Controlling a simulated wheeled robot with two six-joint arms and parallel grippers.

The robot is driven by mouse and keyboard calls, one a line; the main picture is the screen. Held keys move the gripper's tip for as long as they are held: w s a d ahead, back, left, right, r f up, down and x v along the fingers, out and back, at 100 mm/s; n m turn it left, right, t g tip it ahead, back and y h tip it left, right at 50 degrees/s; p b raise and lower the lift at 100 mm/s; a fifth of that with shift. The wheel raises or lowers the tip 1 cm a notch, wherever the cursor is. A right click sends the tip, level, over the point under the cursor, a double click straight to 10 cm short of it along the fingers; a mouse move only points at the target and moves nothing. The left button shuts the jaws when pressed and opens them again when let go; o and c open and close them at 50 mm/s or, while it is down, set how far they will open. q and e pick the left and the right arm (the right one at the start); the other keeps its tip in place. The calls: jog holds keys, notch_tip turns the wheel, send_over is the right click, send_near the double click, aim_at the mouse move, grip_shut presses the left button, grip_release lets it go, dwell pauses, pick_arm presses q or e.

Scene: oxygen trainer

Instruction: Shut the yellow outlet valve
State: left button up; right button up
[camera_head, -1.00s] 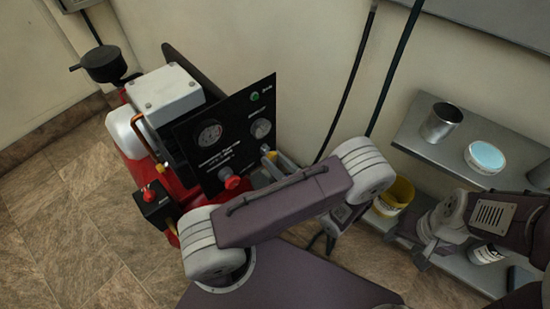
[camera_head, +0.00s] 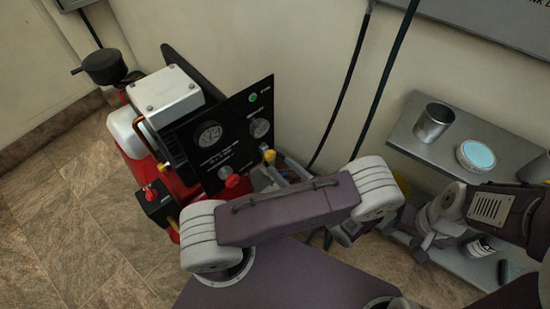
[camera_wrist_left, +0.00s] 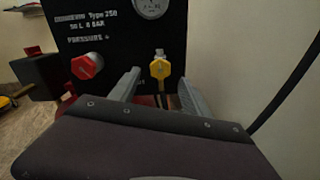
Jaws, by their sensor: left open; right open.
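My left gripper (camera_head: 279,173) is open in front of the panel, partly hidden by my own arm. In the wrist view its two grey fingers (camera_wrist_left: 160,84) stand on either side of the valve, with gaps visible at both sides. My right gripper (camera_head: 420,243) is open and empty by the shelf at the right, small and hard to make out.
A red knob (camera_wrist_left: 87,66) is left of the fingers. A grey shelf (camera_head: 413,152) at the right holds a metal cup (camera_head: 433,122) and a round tub (camera_head: 476,155). A black hose (camera_wrist_left: 283,95) hangs right of the panel. Tiled floor is clear at left.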

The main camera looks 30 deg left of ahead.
pick_arm(q)
jog(key=v, duration=0.4)
jog(key=shift+d, duration=0.15)
jog(key=s+a+n+g+h, duration=0.6)
jog(key=s+n+g+h, duration=0.15)
jog(key=n+g, duration=0.4)
notch_tip(320, 180, up, 34)
jog(key=w+n+t+h+p, duration=0.1)
jog(key=n+h+p, duration=0.3)
jog(key=p, duration=1.1)
jog(key=w+d+n+t+h+p, duration=0.1)
jog(key=n+t+h+p, duration=0.3)
jog(key=n+p, duration=0.6)
jog(key=w+h+p, duration=0.1)
jog(key=p, duration=0.4)
jog(key=shift+d+t, duration=0.15)
jog(key=shift+t, duration=0.2)
